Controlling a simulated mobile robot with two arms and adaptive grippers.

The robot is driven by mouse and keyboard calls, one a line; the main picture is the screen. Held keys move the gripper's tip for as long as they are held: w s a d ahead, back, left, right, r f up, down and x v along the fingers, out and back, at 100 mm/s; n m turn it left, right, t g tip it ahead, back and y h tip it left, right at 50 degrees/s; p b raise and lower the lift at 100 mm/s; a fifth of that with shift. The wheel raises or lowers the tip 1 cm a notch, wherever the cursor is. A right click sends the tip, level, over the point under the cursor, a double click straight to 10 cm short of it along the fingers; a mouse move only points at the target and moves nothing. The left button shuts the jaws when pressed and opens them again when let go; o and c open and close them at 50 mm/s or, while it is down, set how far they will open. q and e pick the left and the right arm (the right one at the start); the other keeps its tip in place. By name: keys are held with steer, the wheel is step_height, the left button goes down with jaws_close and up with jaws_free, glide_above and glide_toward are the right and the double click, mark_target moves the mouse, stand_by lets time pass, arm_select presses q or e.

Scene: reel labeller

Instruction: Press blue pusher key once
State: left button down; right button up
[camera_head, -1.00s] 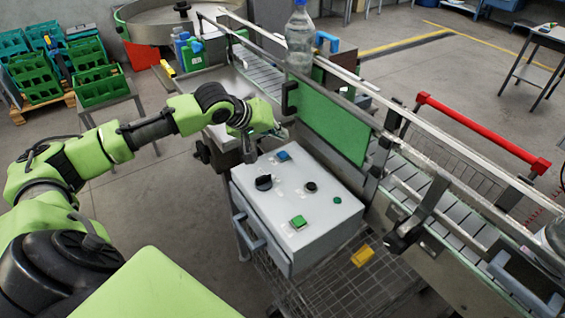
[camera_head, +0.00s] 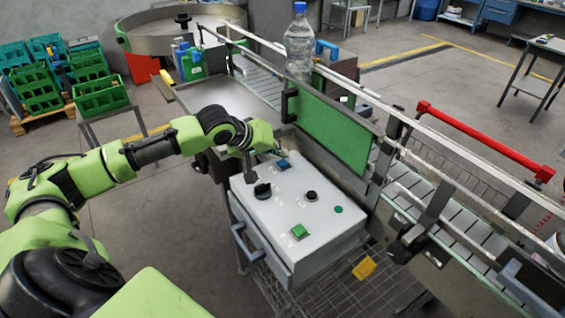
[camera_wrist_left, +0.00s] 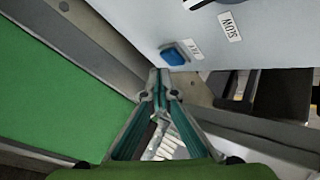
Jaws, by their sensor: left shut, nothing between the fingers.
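The blue pusher key (camera_head: 283,164) is a square button near the far edge of the sloped grey control box (camera_head: 318,225). In the left wrist view the blue key (camera_wrist_left: 174,54) shows just beyond the fingertips, slightly right of them. My left gripper (camera_head: 279,153) is at the far edge of the box, beside the key. In the left wrist view the gripper (camera_wrist_left: 158,77) has its tips together with nothing between them. A small gap shows between the tips and the key there; contact cannot be confirmed. My right gripper is in neither view.
The box also carries a black rotary knob (camera_head: 262,190), a black button (camera_head: 311,196), a green square button (camera_head: 299,231) and a small green lamp (camera_head: 338,209). A green panel (camera_head: 335,130) and the conveyor rail stand close behind. A clear bottle (camera_head: 299,45) stands on the conveyor.

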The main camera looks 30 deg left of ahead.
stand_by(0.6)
arm_select(q)
steer(key=shift+f, duration=0.15)
steer(key=shift+f, duration=0.25)
steer(key=shift+f, duration=0.1)
stand_by(0.4)
